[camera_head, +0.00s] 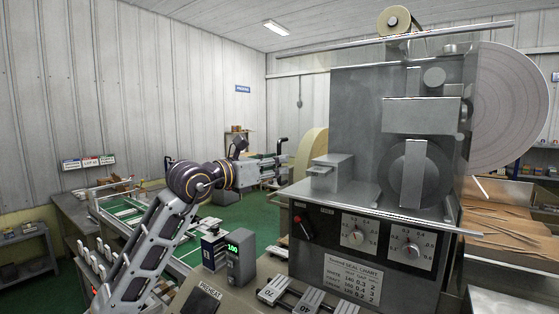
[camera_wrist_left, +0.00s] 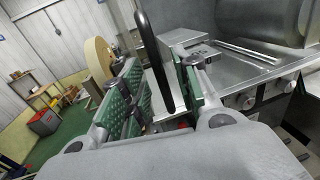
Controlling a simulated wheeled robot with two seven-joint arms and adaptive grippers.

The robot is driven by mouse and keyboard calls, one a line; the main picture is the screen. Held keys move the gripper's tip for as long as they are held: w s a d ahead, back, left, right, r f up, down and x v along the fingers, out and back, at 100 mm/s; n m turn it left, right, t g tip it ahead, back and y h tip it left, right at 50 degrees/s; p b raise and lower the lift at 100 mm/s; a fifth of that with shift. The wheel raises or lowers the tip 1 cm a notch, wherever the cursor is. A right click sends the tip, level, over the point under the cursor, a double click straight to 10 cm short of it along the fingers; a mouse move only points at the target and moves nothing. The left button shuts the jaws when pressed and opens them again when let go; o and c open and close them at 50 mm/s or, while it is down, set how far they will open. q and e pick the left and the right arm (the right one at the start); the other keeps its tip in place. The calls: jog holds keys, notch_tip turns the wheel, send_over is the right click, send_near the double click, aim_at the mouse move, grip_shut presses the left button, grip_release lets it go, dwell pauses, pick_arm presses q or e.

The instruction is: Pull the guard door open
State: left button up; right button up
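The guard door looks like the grey see-through panel (camera_head: 352,110) in front of the machine's rollers; it appears shut. A black upright bar handle (camera_wrist_left: 150,50) shows in the left wrist view. My left gripper (camera_head: 280,162) reaches in from the left to the left side of the machine. In the left wrist view its green-padded fingers (camera_wrist_left: 160,82) are apart, with the bar between them. I see a gap beside the bar and cannot tell whether either pad touches it. My right gripper is not in view.
The machine's control panel (camera_head: 365,240) with knobs stands below the guard. A small metal box (camera_head: 331,172) sits on its ledge, close to my left gripper. A preheat display (camera_head: 240,255) stands in front. Green floor (camera_head: 245,215) lies open behind my left arm.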

pick_arm(q)
jog(key=shift+x, duration=1.05)
grip_shut()
